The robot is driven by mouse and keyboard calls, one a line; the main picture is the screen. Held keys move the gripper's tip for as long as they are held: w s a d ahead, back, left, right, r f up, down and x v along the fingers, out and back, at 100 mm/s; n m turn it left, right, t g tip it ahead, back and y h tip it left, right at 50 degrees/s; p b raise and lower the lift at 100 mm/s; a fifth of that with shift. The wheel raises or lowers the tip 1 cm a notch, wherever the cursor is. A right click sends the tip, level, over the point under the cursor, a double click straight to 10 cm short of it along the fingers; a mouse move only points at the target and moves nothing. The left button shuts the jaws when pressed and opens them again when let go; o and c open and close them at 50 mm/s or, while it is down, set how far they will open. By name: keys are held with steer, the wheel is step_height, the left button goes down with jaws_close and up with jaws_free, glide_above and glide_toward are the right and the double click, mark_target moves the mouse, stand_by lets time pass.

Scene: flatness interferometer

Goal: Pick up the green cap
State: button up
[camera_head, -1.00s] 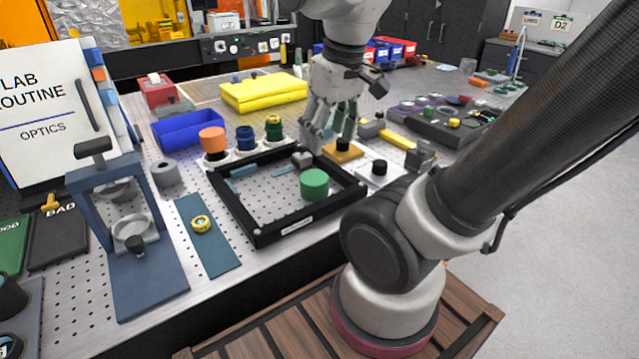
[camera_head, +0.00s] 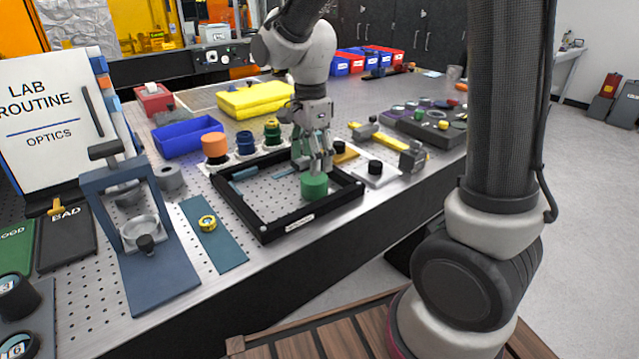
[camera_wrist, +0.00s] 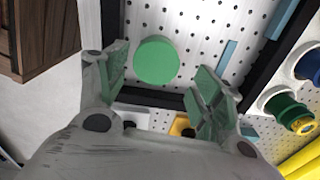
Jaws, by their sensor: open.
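The green cap (camera_head: 314,187) is a short round cylinder on the perforated plate inside a black square frame (camera_head: 290,222), close to the frame's right corner. My gripper (camera_head: 318,168) points down just above the cap in the head view. In the wrist view the cap (camera_wrist: 156,61) shows as a green disc ahead of my open fingers (camera_wrist: 160,85), nearer the left finger. The fingers have green pads and hold nothing. I cannot tell the exact gap between fingertips and cap.
The frame's black walls surround the cap. Orange (camera_head: 214,145), blue (camera_head: 245,139) and green-yellow (camera_head: 272,133) capped items stand behind the frame. A black knob on a white plate (camera_head: 376,175) is just right of it. A blue tray (camera_head: 188,136) lies back left.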

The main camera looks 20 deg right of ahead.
mark_target(310, 179)
steer(key=f, duration=0.7)
steer(key=shift+s+a+f, duration=0.15)
steer(key=shift+s, duration=0.05)
steer(key=c, duration=0.6)
